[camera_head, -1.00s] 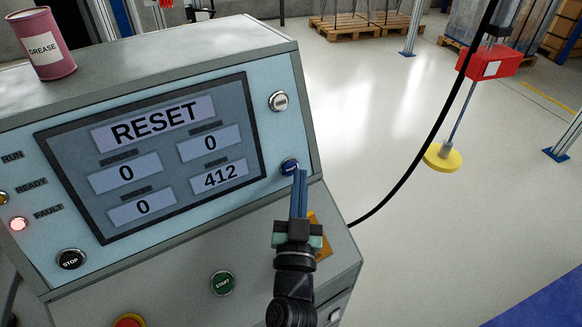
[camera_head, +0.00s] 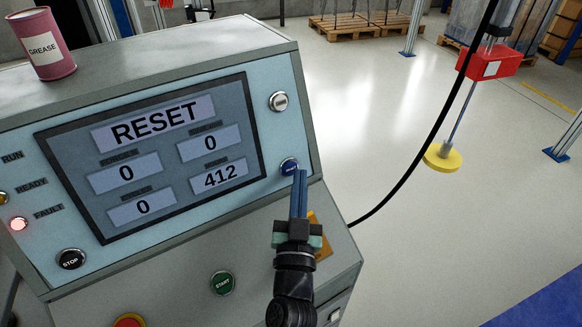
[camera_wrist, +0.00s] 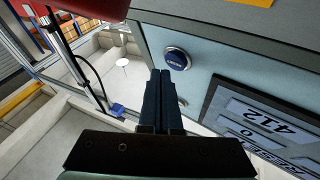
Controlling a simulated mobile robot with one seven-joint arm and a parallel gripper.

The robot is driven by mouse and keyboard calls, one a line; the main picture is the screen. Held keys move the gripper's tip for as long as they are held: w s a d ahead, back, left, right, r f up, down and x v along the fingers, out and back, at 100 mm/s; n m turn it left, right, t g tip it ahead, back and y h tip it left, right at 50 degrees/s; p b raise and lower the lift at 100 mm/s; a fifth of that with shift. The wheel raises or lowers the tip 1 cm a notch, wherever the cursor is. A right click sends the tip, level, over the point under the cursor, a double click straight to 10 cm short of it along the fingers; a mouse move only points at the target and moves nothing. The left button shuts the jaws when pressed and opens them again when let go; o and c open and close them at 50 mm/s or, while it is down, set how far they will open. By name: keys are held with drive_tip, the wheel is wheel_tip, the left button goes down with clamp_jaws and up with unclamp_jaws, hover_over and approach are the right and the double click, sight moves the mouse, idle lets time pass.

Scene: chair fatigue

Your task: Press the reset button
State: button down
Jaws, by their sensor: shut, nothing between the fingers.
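The blue reset button (camera_head: 289,167) sits in a silver ring on the light blue panel, right of the screen. It also shows in the wrist view as a round blue button (camera_wrist: 176,59) with a label. My gripper (camera_head: 299,174) is shut and empty. In the head view its fingertips are just below and right of the button, overlapping its lower edge. In the wrist view the fingertips (camera_wrist: 161,72) appear just beside the button; I cannot tell whether they touch it. The screen (camera_head: 155,153) reads RESET, with values 0, 0, 0 and 412.
A silver button (camera_head: 278,101) is above the reset button. The stop button (camera_head: 70,259), the green start button (camera_head: 222,283) and a red emergency button (camera_head: 129,321) are lower. A red fault lamp (camera_head: 18,224) is lit. A grease can (camera_head: 44,43) stands on top.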

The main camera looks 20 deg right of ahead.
drive_tip(key=shift+w+a, duration=0.15)
drive_tip(key=shift+w, duration=0.2)
drive_tip(key=shift+f, duration=0.1)
